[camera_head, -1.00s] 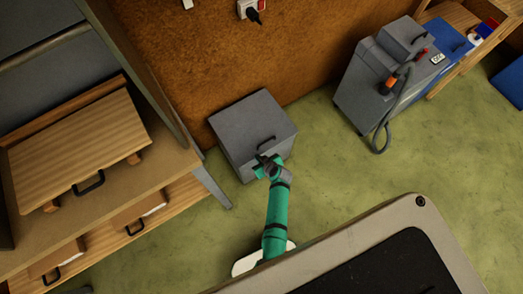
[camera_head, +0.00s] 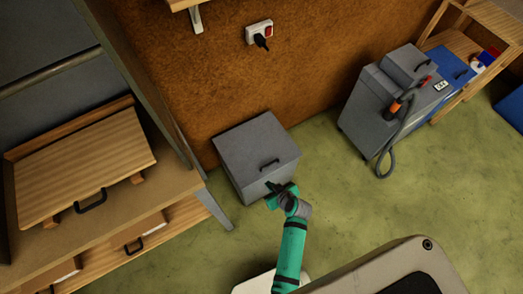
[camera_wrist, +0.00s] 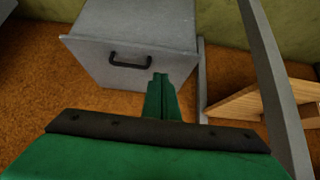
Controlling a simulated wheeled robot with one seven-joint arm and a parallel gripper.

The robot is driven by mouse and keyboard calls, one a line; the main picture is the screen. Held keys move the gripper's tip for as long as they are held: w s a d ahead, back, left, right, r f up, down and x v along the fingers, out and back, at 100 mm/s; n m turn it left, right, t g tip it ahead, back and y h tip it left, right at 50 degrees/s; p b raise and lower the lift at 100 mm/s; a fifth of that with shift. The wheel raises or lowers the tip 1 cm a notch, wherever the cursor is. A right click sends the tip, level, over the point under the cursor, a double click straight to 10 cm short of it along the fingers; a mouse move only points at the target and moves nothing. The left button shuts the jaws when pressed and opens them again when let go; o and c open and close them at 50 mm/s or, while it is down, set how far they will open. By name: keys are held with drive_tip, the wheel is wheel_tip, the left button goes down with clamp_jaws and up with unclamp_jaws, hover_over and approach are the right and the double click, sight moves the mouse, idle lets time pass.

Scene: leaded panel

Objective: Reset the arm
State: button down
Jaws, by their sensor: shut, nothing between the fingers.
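My green arm reaches up from the bottom of the head view, and my gripper (camera_head: 271,187) is at the front of a grey box (camera_head: 255,150) with a dark handle. In the wrist view the closed fingers of my gripper (camera_wrist: 160,78) point toward the same grey box (camera_wrist: 140,35). Its black handle (camera_wrist: 130,61) lies to the left of the fingertips. The fingers are together with nothing between them. Whether the fingertips touch the box cannot be told.
A wooden workbench with drawers (camera_head: 180,185) stands at the left, its metal leg near the box. A grey machine with a hose (camera_head: 385,105) stands at the right. A socket with a plug (camera_head: 259,33) is on the brown wall. Green floor between is clear.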

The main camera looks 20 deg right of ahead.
drive_tip(key=shift+s+a, duration=0.1)
drive_tip(key=s+a+r+m+t+h, duration=0.1)
drive_tip(key=s+a+r+h, duration=0.1)
drive_tip(key=s+a+r, duration=0.3)
drive_tip(key=s+a+r+t+h, duration=0.1)
drive_tip(key=s+a+r, duration=0.2)
drive_tip(key=s, duration=0.4)
drive_tip(key=s+a+r+t+y, duration=0.1)
drive_tip(key=s+a+r, duration=0.3)
drive_tip(key=r, duration=0.8)
drive_tip(key=s+a+r+t, duration=0.4)
drive_tip(key=a+r, duration=0.1)
drive_tip(key=r, duration=0.6)
drive_tip(key=shift+s+a+r+m+y, duration=0.3)
drive_tip(key=shift+a+r+y, duration=0.05)
drive_tip(key=shift+y, duration=0.05)
